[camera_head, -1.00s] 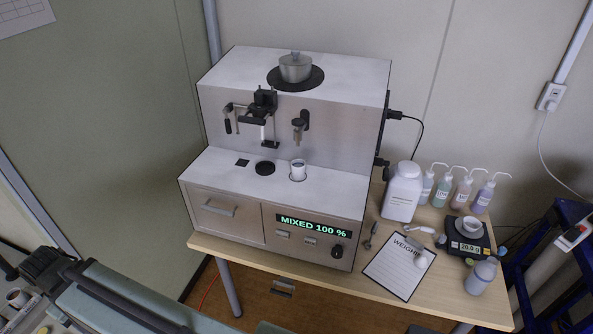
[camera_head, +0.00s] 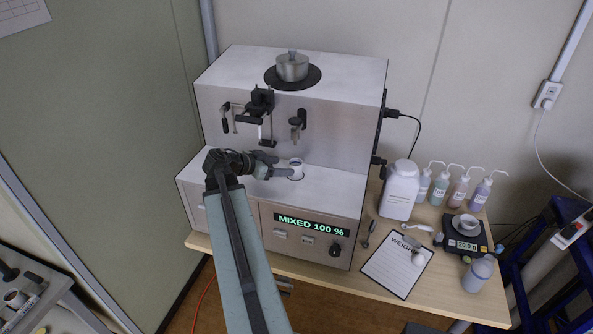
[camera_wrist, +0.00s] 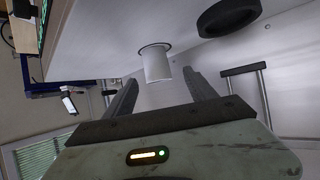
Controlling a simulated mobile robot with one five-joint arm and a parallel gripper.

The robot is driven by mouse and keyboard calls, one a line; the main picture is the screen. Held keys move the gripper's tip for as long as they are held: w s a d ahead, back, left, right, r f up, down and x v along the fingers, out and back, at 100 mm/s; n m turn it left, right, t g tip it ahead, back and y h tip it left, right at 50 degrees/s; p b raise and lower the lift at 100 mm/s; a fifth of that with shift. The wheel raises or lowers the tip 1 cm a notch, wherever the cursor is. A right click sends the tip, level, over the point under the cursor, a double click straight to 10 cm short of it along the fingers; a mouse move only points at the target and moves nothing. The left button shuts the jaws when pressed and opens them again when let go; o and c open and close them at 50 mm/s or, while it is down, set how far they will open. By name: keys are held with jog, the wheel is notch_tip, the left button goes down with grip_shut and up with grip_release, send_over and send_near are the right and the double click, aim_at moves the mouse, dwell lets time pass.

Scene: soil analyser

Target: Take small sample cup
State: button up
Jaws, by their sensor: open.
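The small white sample cup (camera_head: 297,163) stands on the ledge of the soil analyser (camera_head: 330,195), below a nozzle. In the wrist view the cup (camera_wrist: 156,62) looks pale and plain, just beyond the tips of my fingers and roughly centred between them. My gripper (camera_head: 284,167) is open and comes at the cup from its left in the head view. In the wrist view both fingers of my gripper (camera_wrist: 163,84) are apart with nothing between them. I cannot tell whether a finger touches the cup. The analyser's display (camera_head: 312,224) reads "MIXED 100 %".
The nozzle (camera_head: 297,122) and a black bracket (camera_head: 262,103) stick out from the analyser's front. A large white bottle (camera_head: 399,190), wash bottles and a scale (camera_head: 464,244) stand on the table at right.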

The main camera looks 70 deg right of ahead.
aim_at(296, 167)
jog(key=b+x, duration=0.1)
jog(key=x, duration=0.3)
jog(key=b+x, duration=0.2)
jog(key=x, duration=0.1)
jog(key=shift+s+d+f, duration=0.1)
jog(key=shift+s+f, duration=0.2)
jog(key=shift+s, duration=0.1)
jog(key=shift+r, duration=0.15)
grip_shut()
